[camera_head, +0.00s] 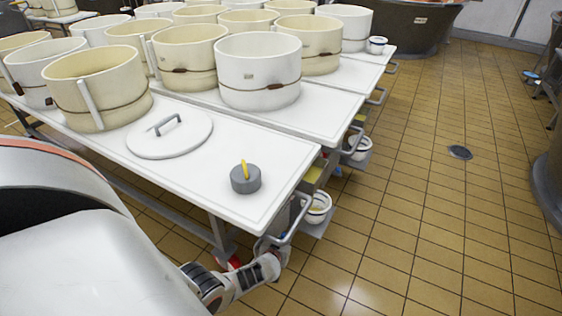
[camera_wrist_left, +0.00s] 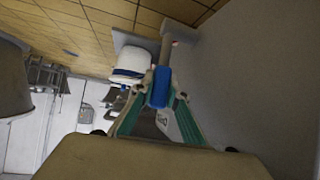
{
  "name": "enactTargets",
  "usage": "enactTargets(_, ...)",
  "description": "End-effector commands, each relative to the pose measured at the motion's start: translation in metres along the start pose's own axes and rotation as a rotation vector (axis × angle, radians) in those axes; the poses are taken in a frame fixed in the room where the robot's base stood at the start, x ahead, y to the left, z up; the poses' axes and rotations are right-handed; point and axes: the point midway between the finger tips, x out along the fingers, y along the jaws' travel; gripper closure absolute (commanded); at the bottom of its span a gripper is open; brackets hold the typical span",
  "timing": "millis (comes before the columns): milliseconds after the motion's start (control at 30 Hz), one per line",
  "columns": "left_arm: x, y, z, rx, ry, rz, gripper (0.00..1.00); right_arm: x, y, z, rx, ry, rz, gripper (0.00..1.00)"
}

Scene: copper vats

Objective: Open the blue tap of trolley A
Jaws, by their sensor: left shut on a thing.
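In the left wrist view my left gripper (camera_wrist_left: 160,100) is shut on a blue tap handle (camera_wrist_left: 159,87), with a green-sided finger on each side of it. A grey pipe (camera_wrist_left: 177,38) lies beyond the handle at the top. In the head view my left arm reaches down to the near end of the nearest white trolley (camera_head: 225,185); the gripper and the blue tap are hidden below its top. I cannot read a letter on the trolley. My right gripper is in neither view.
A white bucket (camera_head: 318,208) sits on a low shelf at the trolley's end, beside a metal handle rail (camera_head: 290,222). A lid (camera_head: 170,134), a grey weight-like piece (camera_head: 245,179) and several round vats (camera_head: 258,72) stand on the white tops.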

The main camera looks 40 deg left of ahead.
Motion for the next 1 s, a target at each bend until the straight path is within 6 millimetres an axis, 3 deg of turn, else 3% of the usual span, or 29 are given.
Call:
enactTargets(633,0.0013,0.002,0.0005,0.006,-0.023,0.001,1.0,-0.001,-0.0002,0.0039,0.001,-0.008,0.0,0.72)
enactTargets(667,0.0013,0.002,0.0005,0.006,-0.023,0.001,0.78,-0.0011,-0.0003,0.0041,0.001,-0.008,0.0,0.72)
enactTargets(700,0.0013,0.0019,0.0004,0.006,-0.023,0.0,0.68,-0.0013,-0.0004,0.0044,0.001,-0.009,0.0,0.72)
enactTargets(1000,0.0015,0.0008,-0.0005,0.005,-0.021,-0.001,0.68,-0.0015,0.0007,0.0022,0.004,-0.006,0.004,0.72)
